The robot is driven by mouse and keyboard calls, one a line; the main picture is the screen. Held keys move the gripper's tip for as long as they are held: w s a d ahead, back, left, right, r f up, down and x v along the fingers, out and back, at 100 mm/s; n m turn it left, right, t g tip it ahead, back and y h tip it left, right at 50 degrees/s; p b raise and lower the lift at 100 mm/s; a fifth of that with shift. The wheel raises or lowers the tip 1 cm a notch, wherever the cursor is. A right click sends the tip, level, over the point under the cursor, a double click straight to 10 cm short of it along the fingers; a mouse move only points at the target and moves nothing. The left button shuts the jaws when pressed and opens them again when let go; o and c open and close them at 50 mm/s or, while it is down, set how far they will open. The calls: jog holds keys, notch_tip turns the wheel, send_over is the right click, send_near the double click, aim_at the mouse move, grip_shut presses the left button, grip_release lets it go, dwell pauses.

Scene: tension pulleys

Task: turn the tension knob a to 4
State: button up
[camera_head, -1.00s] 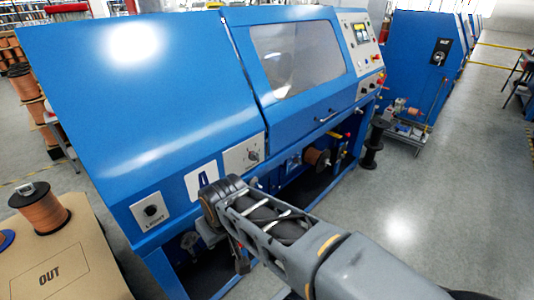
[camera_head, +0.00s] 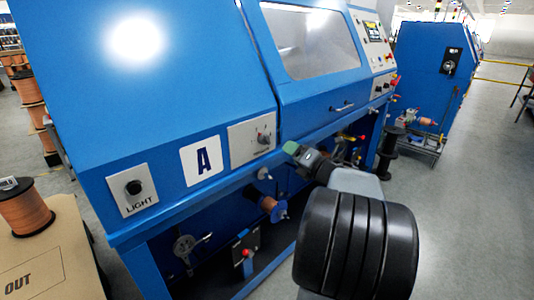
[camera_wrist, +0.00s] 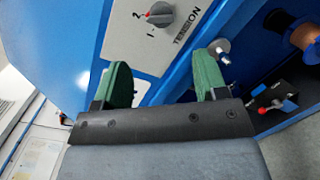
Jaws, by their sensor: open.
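The tension knob (camera_head: 263,138) sits on a light plate (camera_head: 237,139) on the blue machine, right of the white sign with a blue "A" (camera_head: 202,160). In the wrist view the knob (camera_wrist: 160,14) is grey with red on it, near the top edge, with "1", "2" and "TENSION" printed around it. In the head view my gripper (camera_head: 298,152) is just right of the plate.
A LIGHT switch plate (camera_head: 133,190) is at the left. Below the panel are a copper spool (camera_head: 264,200) and a red-knobbed lever (camera_head: 246,253). A cardboard box marked OUT (camera_head: 50,250) stands at the lower left. Open floor lies to the right.

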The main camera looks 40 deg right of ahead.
aim_at(268, 141)
jog(key=shift+n+y, duration=0.3)
jog(key=shift+n, duration=0.3)
jog(key=w, duration=0.8)
jog(key=w+a, duration=0.1)
jog(key=w, duration=0.4)
jog(key=shift+f, duration=0.35)
jog(key=shift+c, duration=0.2)
